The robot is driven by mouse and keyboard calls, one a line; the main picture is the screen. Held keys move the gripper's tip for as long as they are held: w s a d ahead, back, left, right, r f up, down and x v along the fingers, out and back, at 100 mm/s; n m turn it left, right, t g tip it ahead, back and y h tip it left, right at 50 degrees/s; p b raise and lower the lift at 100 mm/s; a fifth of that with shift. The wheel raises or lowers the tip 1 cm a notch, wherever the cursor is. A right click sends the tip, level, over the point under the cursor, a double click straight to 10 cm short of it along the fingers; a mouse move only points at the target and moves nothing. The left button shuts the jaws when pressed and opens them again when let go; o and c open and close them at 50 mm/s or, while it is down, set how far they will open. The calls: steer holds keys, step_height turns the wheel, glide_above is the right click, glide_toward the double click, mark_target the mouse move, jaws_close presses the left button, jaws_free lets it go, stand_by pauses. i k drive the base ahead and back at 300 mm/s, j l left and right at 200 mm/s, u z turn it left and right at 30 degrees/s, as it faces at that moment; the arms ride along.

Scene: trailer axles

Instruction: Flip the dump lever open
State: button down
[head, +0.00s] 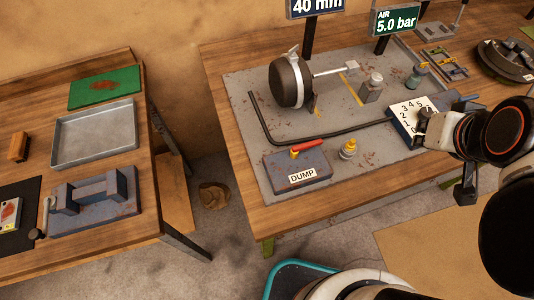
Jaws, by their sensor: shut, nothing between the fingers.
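The dump lever (308,148) is a short red handle with a yellow end. It lies nearly flat, pointing right, on top of a worn blue-grey box (312,170) labelled DUMP at the front of the grey plate. My gripper (466,192) seems to be the dark part hanging below my wrist at the right. It is shut and empty, well to the right of the lever and apart from it. The wrist hides part of the gripper, and its fingertips are hard to make out.
A yellow-topped fitting (348,149) stands just right of the box. A bent black pipe (330,138) runs behind both. A white number dial (403,123) stands near my wrist. A round brake chamber (290,82) and small bottles (372,86) are farther back. A second bench (100,230) stands left.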

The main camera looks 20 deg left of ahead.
mark_target(295, 152)
steer(key=u, duration=0.95)
steer(key=k+l+u, duration=0.2)
steer(key=k+l, duration=0.1)
steer(key=k, duration=0.05)
